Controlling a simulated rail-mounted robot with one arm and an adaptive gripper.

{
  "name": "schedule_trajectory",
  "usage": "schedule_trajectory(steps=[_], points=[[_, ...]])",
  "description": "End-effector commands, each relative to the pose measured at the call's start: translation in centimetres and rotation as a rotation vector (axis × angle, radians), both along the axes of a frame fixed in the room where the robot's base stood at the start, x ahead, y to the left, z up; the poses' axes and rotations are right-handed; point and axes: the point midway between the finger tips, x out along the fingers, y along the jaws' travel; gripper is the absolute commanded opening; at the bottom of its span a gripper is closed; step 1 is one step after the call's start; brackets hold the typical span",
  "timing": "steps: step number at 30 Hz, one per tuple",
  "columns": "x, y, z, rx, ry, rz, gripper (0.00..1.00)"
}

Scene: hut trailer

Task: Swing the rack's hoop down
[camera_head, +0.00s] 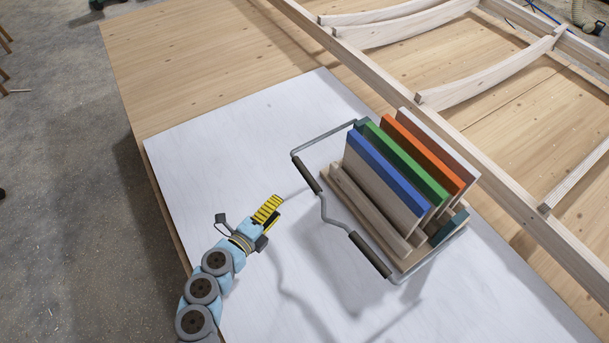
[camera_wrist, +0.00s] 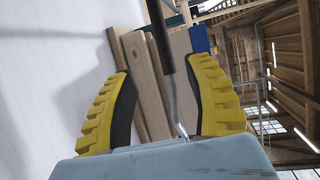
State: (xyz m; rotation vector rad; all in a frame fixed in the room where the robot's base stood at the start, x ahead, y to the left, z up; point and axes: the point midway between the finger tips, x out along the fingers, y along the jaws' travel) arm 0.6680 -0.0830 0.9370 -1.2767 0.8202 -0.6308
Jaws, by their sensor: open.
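The rack (camera_head: 368,207) is a wooden stand on a white sheet, holding upright boards with blue, green, orange and pale edges. Its hoop (camera_head: 371,256) is a bent grey metal rod with two dark grips, hinged at the rack's sides. The hoop juts out from the rack toward my gripper, above the sheet, and casts a shadow. My gripper (camera_head: 273,207) has yellow ribbed fingers and is left of the hoop. In the wrist view my gripper (camera_wrist: 158,70) is open, with the hoop (camera_wrist: 157,25) showing between its fingers. Contact cannot be told.
The white sheet (camera_head: 200,150) lies on a wooden table (camera_head: 180,50). A timber frame (camera_head: 400,88) with curved slats lies behind and right of the rack. Grey floor (camera_head: 60,200) lies beyond the table's left edge.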

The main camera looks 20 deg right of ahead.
Motion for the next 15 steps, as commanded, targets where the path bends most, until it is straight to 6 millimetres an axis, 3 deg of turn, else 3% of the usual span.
schedule_trajectory(steps=[15], points=[[5.0, -7.2, -1.4, -0.005, 0.0, -0.004, 0.53]])
